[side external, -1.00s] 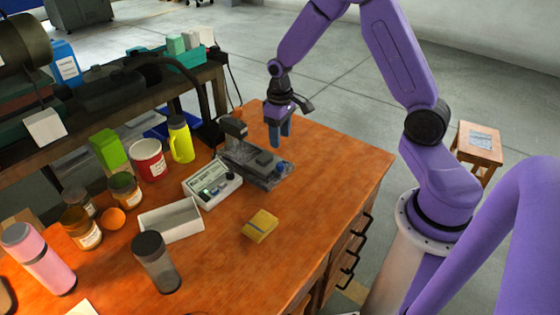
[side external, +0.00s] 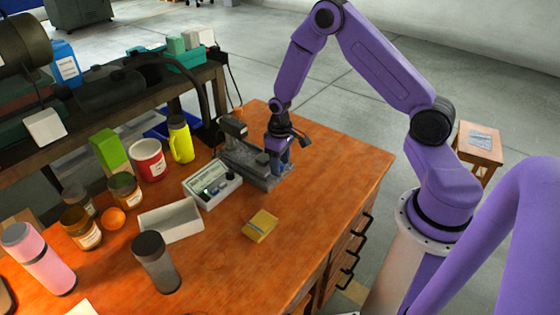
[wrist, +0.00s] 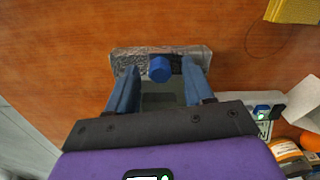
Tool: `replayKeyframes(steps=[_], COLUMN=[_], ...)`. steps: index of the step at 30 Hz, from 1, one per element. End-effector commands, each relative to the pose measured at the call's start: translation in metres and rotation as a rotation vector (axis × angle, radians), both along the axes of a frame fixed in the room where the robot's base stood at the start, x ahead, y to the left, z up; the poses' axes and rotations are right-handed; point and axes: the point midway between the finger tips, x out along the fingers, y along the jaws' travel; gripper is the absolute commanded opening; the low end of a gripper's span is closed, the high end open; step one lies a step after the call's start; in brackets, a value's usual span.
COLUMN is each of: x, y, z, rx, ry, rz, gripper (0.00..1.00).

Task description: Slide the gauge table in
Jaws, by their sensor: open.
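The gauge (side external: 236,152) is a grey metal device with a dark upright head, on the orange wooden bench. Its base (wrist: 195,52) is scuffed silver metal in the wrist view. A blue knob (wrist: 159,68) is at the end by my gripper. Behind the knob, a dark grey block (wrist: 163,99), apparently the gauge table, shows between my fingers. My gripper (side external: 279,165) is low over that end and hides part of it. In the wrist view my open gripper (wrist: 160,73) has one blue finger on each side of the knob and block. I cannot tell whether either finger touches.
A white readout box (side external: 212,188) stands beside the gauge. A yellow pad (side external: 260,225), a grey open tray (side external: 170,220) and a dark-lidded jar (side external: 156,262) are nearer the front. A yellow bottle (side external: 180,140) and red mug (side external: 148,160) stand left. Bench to the right is clear.

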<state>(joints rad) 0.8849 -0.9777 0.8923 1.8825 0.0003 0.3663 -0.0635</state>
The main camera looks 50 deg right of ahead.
Motion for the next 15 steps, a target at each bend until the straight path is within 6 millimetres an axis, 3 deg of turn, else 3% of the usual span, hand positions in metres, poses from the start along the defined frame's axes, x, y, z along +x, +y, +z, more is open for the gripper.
replayKeyframes(steps=[2,7,15], x=[0.000,0.000,0.011], y=[0.000,0.000,0.001], z=[0.000,0.000,0.000], rx=[0.000,0.000,0.000], ry=[0.000,0.000,-0.001], rz=[0.000,0.000,0.002], gripper=[0.52,0.00,0.00])
